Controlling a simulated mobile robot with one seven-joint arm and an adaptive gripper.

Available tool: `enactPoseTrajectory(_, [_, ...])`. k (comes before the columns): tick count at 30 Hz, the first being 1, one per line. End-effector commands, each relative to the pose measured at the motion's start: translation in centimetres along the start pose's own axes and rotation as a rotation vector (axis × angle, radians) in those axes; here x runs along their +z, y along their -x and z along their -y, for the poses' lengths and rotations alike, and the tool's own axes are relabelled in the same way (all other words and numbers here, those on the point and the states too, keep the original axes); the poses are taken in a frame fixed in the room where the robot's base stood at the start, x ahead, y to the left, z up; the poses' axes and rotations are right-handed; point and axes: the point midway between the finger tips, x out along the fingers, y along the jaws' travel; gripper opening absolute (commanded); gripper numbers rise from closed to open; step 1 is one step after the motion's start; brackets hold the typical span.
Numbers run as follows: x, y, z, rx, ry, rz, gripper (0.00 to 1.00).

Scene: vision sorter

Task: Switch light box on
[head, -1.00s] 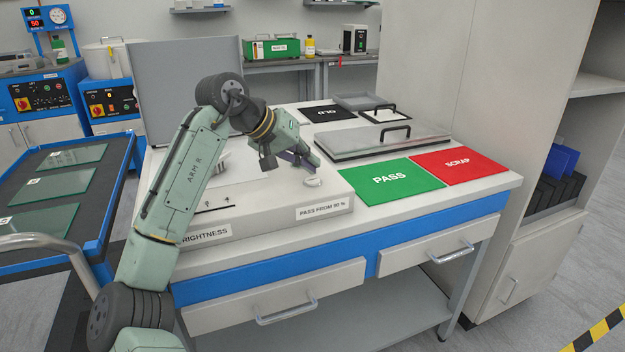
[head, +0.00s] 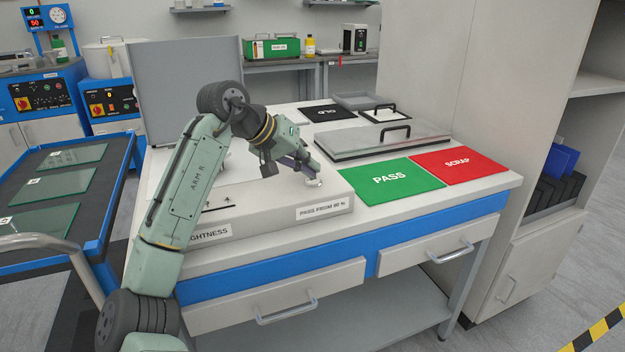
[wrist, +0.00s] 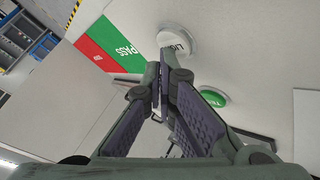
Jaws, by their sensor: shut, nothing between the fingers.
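The light box (head: 275,210) is a pale housing on the bench, with labels for brightness and pass level on its front. A round white button (head: 314,183) sits at its right front corner. In the wrist view the white button (wrist: 178,40) bears partly hidden lettering starting "LI", and a green button (wrist: 214,98) shows beside it. My gripper (head: 309,172) is shut and empty, its fingertips right by the white button. In the wrist view my gripper (wrist: 165,72) covers the button's lower edge. I cannot tell whether they touch. My arm hides part of the box top.
A green PASS mat (head: 392,186) and a red SCRAP mat (head: 458,165) lie right of the box. A lidded tray (head: 350,145) with a black handle is behind them. A blue-edged trolley (head: 112,180) with glass plates stands at left.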

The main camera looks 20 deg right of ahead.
Motion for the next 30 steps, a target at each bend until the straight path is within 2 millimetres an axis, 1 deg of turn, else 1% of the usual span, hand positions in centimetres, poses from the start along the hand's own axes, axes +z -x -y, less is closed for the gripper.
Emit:
enactPoseTrajectory(19, [0.2, -0.3, 0.2, 0.0, 0.0, 0.002, 0.0])
enactPoseTrajectory(30, [-0.6, 0.8, -0.6, 0.0, 0.001, 0.002, 0.0])
